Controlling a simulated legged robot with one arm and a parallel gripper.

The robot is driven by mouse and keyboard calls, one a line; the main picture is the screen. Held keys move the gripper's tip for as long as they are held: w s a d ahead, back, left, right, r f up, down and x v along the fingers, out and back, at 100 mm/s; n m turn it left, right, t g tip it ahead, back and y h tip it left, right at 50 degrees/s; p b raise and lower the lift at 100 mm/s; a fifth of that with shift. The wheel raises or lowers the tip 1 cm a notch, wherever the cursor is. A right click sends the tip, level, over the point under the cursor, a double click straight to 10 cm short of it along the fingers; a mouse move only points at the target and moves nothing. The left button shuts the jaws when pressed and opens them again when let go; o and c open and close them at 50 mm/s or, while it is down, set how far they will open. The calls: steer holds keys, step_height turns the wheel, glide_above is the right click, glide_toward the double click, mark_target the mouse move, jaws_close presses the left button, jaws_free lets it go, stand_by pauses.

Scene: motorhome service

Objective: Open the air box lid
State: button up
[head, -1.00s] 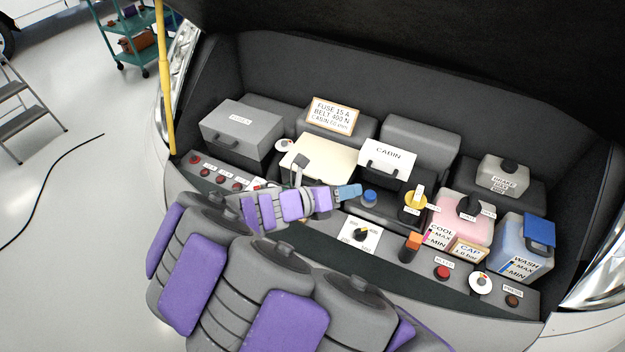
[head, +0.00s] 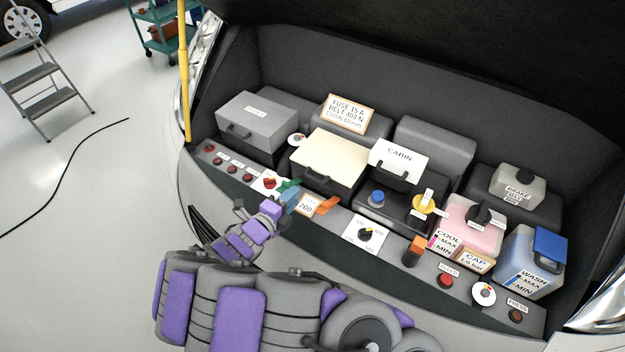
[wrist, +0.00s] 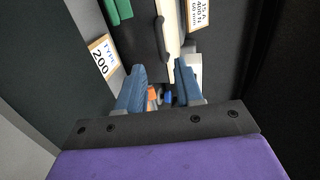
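The likely air box is a dark box with a cream lid (head: 331,152) in the middle of the bay; I can read no name on it. Its lid lies flat and looks shut. A dark handle (head: 317,176) on its front also shows in the wrist view (wrist: 160,40). A green piece (head: 284,186) is at the box's front left corner. My gripper (head: 291,197) is in front of that corner, just below the green piece. In the wrist view my gripper (wrist: 160,78) has its two blue fingers spread, with nothing held between them. Contact with the box is not visible.
A "200" label (head: 307,205) and an orange piece (head: 327,204) lie along the front ledge. Red knobs (head: 232,169) line the ledge's left. A yellow prop (head: 184,75) stands at the left edge.

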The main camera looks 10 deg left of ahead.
mark_target(313, 178)
steer(key=b+x, duration=0.2)
steer(key=x, duration=0.9)
steer(key=shift+w+d+b, duration=0.1)
steer(key=shift+w+b, duration=0.25)
steer(key=shift+c, duration=0.5)
steer(key=shift+f, duration=0.15)
jaws_close()
